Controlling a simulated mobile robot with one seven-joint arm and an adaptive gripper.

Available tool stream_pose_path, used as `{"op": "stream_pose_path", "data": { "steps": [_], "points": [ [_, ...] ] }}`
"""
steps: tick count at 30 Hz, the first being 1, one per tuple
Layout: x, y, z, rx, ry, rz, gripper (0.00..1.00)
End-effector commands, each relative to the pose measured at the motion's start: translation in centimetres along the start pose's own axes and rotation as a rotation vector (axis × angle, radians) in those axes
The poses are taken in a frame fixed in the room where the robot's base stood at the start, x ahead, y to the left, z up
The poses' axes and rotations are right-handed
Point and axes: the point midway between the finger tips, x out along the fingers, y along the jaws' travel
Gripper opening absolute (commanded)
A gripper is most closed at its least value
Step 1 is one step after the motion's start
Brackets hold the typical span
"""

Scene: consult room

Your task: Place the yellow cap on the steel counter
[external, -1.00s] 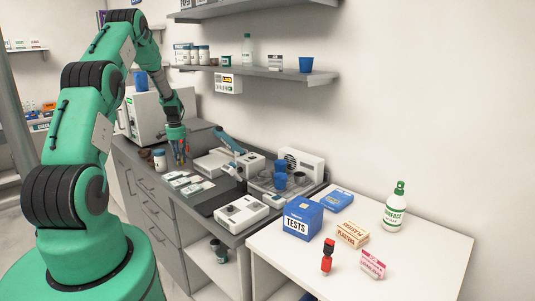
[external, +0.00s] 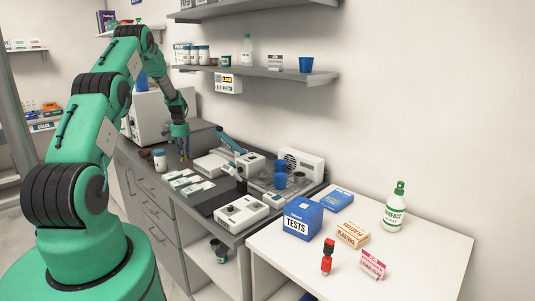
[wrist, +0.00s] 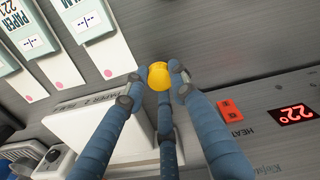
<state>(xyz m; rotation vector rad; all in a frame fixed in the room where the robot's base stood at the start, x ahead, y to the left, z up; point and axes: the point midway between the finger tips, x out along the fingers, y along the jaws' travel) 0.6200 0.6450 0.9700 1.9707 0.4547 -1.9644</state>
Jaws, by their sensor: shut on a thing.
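The yellow cap (wrist: 159,76) is small and round, held between the dark fingertips of my gripper (wrist: 157,84) in the wrist view. The blue fingers close around it from the near side. The grey steel counter (wrist: 215,35) lies behind the cap; I cannot tell whether the cap touches it. In the external view my gripper (external: 184,157) points down, low over the back part of the counter, and the cap is too small to make out clearly.
White labelled boxes (wrist: 95,25) lie left of the cap. A white box (wrist: 95,125) is close under the left finger. A unit with a red display (wrist: 295,114) is at right. A white jar (external: 160,159) stands left of my gripper. Bare counter surrounds the cap's upper right.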

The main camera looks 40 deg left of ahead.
Motion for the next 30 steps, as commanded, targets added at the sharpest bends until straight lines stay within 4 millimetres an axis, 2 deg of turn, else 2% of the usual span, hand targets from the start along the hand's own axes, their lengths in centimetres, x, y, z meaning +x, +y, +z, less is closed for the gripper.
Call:
{"op": "stream_pose_path", "data": {
  "steps": [12,27,28,30],
  "points": [
    [3.2,0.0,0.1,0.000,0.000,0.000,0.11],
    [3.9,0.0,0.0,0.000,0.000,0.000,0.11],
    [3.8,0.0,0.0,0.000,0.000,0.000,0.31],
    [3.8,0.0,0.0,0.000,0.000,0.000,0.44]
  ]
}}
